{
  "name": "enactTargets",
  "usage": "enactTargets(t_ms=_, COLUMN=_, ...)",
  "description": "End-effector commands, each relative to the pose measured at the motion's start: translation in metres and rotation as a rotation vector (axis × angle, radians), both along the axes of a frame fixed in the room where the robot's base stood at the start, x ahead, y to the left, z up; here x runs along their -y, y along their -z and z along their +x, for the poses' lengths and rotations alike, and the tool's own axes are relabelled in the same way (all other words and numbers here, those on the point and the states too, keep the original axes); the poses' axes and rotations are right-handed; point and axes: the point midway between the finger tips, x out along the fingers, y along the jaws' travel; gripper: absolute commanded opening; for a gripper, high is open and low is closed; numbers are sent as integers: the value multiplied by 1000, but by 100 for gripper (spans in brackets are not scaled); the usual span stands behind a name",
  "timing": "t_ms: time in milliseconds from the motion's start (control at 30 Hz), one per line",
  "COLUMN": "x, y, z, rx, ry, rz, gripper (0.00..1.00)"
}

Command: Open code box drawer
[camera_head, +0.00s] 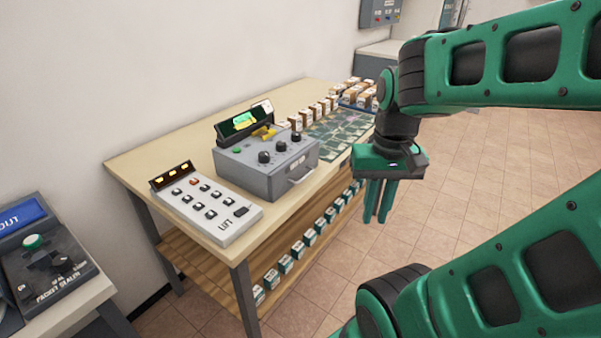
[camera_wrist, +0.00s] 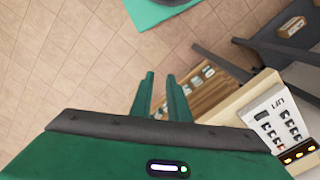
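The code box (camera_head: 262,160) is a grey box with black knobs, a green button and a small screen on top. It stands on the table near its front edge. A pale handle (camera_head: 301,174) is on its front face, and the drawer looks shut. My gripper (camera_head: 375,218) points down beyond the table's front edge, to the right of the box and apart from it. In the wrist view its two green fingers (camera_wrist: 161,76) stand apart with nothing between them. The code box cannot be made out in the wrist view.
A white LIFT keypad (camera_head: 206,205) is left of the box on the table (camera_head: 140,160). A green mat (camera_head: 340,130) and rows of small packets are to its right. The lower shelf (camera_head: 215,270) holds several small boxes. A packet sealer (camera_head: 45,265) stands far left. The tiled floor in front is clear.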

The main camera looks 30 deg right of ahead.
Motion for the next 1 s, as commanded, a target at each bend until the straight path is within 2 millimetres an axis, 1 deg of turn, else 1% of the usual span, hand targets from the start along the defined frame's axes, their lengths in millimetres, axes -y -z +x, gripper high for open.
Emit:
enactTargets(t_ms=33, x=4, y=-5, z=16, rx=4, ry=32, rz=-2, gripper=15)
enactTargets(t_ms=67, x=5, y=-8, z=27, rx=9, ry=59, rz=-3, gripper=15)
enactTargets(t_ms=167, x=10, y=-21, z=74, rx=39, ry=170, rz=0, gripper=15)
enactTargets(t_ms=200, x=11, y=-26, z=94, rx=51, ry=221, rz=4, gripper=15)
enactTargets(t_ms=267, x=13, y=-33, z=124, rx=69, ry=293, rz=15, gripper=15)
enactTargets(t_ms=300, x=13, y=-36, z=143, rx=80, ry=339, rz=25, gripper=15)
enactTargets(t_ms=400, x=13, y=-41, z=186, rx=103, ry=441, rz=53, gripper=15)
enactTargets(t_ms=500, x=12, y=-44, z=218, rx=120, ry=520, rz=81, gripper=15)
enactTargets(t_ms=600, x=11, y=-46, z=238, rx=126, ry=570, rz=102, gripper=15)
enactTargets(t_ms=700, x=11, y=-45, z=247, rx=130, ry=596, rz=113, gripper=15)
enactTargets(t_ms=767, x=10, y=-41, z=249, rx=130, ry=601, rz=115, gripper=15)
enactTargets(t_ms=867, x=10, y=-30, z=250, rx=128, ry=603, rz=115, gripper=15)
enactTargets(t_ms=1000, x=9, y=-7, z=253, rx=126, ry=603, rz=115, gripper=15)
